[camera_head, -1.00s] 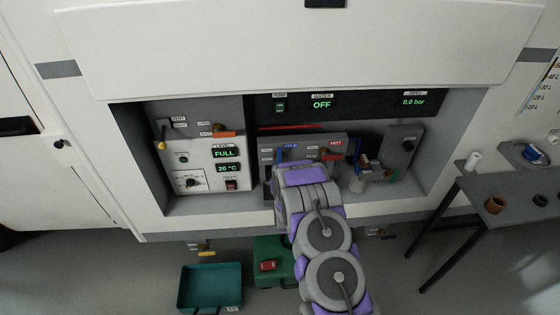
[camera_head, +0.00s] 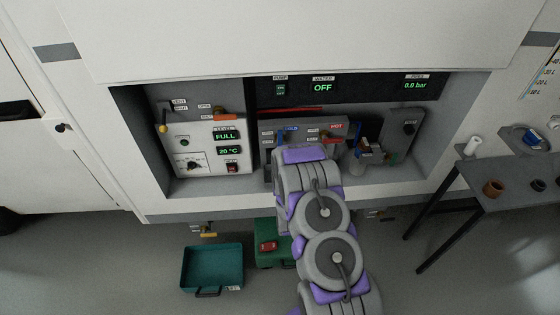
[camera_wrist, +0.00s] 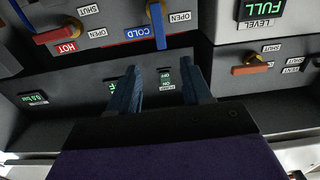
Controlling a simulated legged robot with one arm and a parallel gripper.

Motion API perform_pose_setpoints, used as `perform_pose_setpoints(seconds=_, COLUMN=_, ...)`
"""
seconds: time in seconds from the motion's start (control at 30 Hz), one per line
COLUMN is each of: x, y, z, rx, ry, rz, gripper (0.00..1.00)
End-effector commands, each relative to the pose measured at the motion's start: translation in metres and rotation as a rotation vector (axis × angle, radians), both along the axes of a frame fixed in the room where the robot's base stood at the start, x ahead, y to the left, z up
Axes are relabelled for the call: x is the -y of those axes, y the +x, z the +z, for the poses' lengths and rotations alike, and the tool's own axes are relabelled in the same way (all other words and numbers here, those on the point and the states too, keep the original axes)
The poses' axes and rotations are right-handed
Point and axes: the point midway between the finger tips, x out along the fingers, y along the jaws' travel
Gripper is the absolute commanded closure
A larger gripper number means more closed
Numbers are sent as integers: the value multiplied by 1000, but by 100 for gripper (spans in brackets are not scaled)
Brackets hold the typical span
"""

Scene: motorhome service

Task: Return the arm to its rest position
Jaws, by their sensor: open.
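My arm reaches from the bottom of the head view up to the open service bay (camera_head: 225,195) in the white motorhome wall. Its end hides part of the grey valve block (camera_head: 310,124) marked COLD and HOT. In the wrist view my gripper (camera_wrist: 158,90) shows two blue-grey fingers, spread apart with nothing between them. The picture there is upside down. The blue COLD lever (camera_wrist: 157,25) lies just beyond the fingers, and the red HOT lever (camera_wrist: 57,35) is to the left. I cannot tell from the head view where the fingertips are.
A white panel (camera_head: 208,150) reads FULL and 20 °C. The water display (camera_head: 322,89) reads OFF. Below stand a teal tray (camera_head: 212,268) and a green case (camera_head: 268,257). A dark table (camera_head: 470,177) with small items is at the right. Floor is open at the lower left.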

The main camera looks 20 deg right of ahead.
Motion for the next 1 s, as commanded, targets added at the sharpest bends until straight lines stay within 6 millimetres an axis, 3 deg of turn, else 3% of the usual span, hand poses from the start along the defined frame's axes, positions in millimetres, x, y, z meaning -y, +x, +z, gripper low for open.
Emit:
perform_pose_setpoints(seconds=0.33, x=-3, y=5, z=6, rx=-32, ry=15, rz=5, gripper=51)
perform_pose_setpoints(seconds=0.63, x=-25, y=19, z=46, rx=-255, ry=98, rz=44, gripper=51)
perform_pose_setpoints(seconds=0.83, x=-47, y=7, z=76, rx=-436, ry=150, rz=79, gripper=51)
perform_pose_setpoints(seconds=1.0, x=-65, y=-20, z=101, rx=-593, ry=185, rz=108, gripper=51)
